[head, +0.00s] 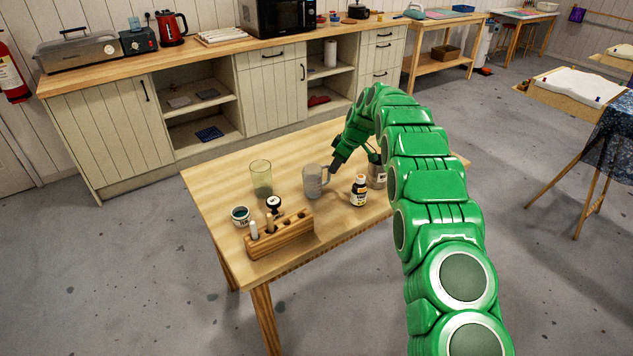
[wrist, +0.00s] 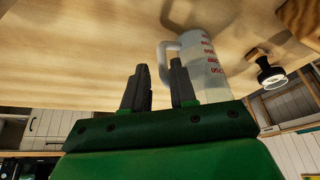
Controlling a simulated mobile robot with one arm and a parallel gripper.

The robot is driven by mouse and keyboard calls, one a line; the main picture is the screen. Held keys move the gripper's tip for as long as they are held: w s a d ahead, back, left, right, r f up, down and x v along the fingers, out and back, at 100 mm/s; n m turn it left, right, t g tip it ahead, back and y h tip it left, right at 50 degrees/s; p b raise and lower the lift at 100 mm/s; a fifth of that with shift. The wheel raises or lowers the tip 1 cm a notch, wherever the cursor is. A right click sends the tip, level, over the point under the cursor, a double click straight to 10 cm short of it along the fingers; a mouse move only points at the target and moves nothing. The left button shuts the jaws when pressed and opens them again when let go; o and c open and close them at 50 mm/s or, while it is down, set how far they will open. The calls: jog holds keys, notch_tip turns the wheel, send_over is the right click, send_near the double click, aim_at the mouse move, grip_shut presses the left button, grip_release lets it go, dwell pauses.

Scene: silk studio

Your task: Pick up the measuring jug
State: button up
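The measuring jug (head: 313,182) is a translucent grey-white jug standing upright on the wooden table (head: 215,180), with its handle toward the right. In the wrist view the jug (wrist: 205,60) shows red markings on its side, and its handle reaches toward my fingers. My gripper (head: 334,167) is just right of the jug, by its handle. In the wrist view the two dark fingers of my gripper (wrist: 160,78) are apart with a gap between them. The handle is near the fingertips, and I cannot tell whether it lies between them.
A clear glass (head: 261,178) stands left of the jug. A wooden holder with tools (head: 280,238), a small teal-filled jar (head: 240,215) and a dark bottle (head: 358,190) stand nearer the front. A metal container (head: 376,175) is right, close to my arm.

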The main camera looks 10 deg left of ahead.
jog(key=x, duration=0.5)
jog(key=shift+s, duration=0.15)
grip_shut()
